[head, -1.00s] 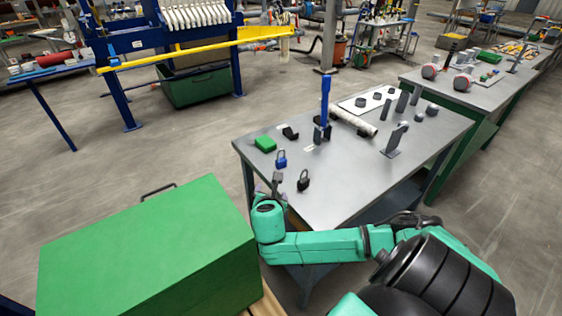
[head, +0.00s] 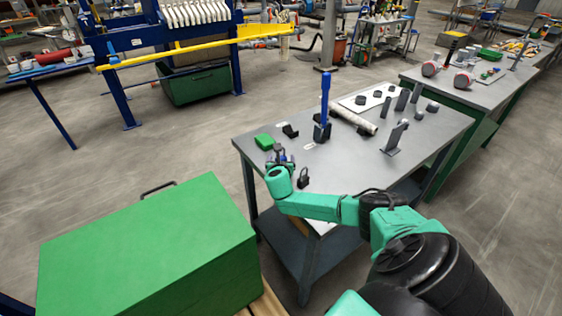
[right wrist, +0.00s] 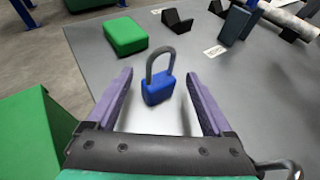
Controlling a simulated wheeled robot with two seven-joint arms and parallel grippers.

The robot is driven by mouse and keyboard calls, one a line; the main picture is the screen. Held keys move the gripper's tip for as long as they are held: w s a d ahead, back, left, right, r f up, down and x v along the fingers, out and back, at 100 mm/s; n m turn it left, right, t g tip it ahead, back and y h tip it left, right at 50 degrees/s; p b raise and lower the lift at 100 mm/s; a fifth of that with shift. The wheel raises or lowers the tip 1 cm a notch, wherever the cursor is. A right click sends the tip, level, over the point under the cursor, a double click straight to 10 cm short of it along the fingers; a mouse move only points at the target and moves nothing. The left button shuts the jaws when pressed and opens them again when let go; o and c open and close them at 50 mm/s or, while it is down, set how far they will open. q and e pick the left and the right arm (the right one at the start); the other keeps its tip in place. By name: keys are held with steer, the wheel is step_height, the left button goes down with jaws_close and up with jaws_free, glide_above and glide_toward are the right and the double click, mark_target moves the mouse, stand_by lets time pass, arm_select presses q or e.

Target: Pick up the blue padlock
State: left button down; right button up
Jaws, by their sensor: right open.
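The blue padlock (right wrist: 158,88) stands upright on the grey table, its dark shackle up. In the right wrist view it sits between and just beyond the purple fingers of my right gripper (right wrist: 160,100), which is open and empty. In the head view my right gripper (head: 279,158) is at the table's near left part and mostly hides the blue padlock. A black padlock (head: 303,178) stands to its right. My left gripper does not show.
On the grey table (head: 345,185), a green block (head: 264,141) and a small black holder (head: 290,131) lie beyond the blue padlock. A blue upright tool (head: 325,100) stands farther right. A large green box (head: 150,250) fills the lower left.

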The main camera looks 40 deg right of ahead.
steer(key=shift+w+d+f, duration=0.2)
steer(key=shift+w, duration=0.1)
steer(key=shift+s+r, duration=0.1)
jaws_close()
